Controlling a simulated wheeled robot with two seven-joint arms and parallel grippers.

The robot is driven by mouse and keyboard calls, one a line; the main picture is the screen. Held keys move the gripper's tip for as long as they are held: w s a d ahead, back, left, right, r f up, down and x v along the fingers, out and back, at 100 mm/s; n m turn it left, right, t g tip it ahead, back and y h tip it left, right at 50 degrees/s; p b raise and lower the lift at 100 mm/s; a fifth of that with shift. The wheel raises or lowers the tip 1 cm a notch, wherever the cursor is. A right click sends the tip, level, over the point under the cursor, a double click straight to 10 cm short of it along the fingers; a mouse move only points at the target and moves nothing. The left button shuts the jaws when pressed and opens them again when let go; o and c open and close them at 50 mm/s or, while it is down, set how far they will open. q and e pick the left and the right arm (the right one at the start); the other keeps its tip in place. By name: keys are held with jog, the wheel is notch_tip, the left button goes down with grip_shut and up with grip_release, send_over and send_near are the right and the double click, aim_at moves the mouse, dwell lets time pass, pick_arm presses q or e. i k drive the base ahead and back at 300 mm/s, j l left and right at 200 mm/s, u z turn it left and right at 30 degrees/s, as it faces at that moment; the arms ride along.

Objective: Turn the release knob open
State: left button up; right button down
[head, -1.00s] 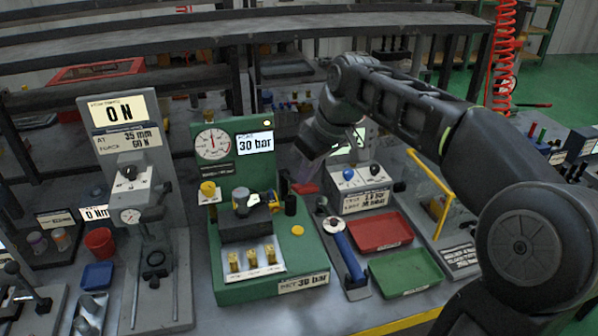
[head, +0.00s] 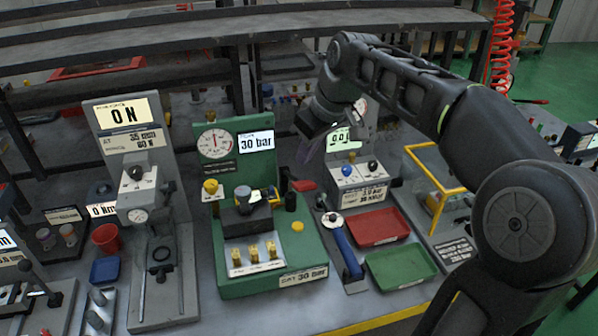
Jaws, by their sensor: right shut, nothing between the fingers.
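The green test rig (head: 228,287) stands in the middle of the bench, with a round gauge (head: 214,141) and a "30 bar" display (head: 256,141). It carries a yellow knob (head: 211,188) at left, a dark valve block (head: 245,220) in the middle and a black knob (head: 290,202) at right. A red handle (head: 303,185) shows beside the rig. I cannot tell for certain which of these is the release knob. My right gripper (head: 308,151) hangs behind and above the rig's right side, shut and empty, apart from the knobs; its fingertips are unclear. My left gripper is not in view.
A grey press (head: 157,285) reading 0 N stands at left. A blue-handled tool (head: 347,250), red tray (head: 378,229), green tray (head: 401,268) and yellow-framed guard (head: 462,190) lie at right. The rig's front edge has little clear bench.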

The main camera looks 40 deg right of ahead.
aim_at(211, 186)
jog(key=k, duration=1)
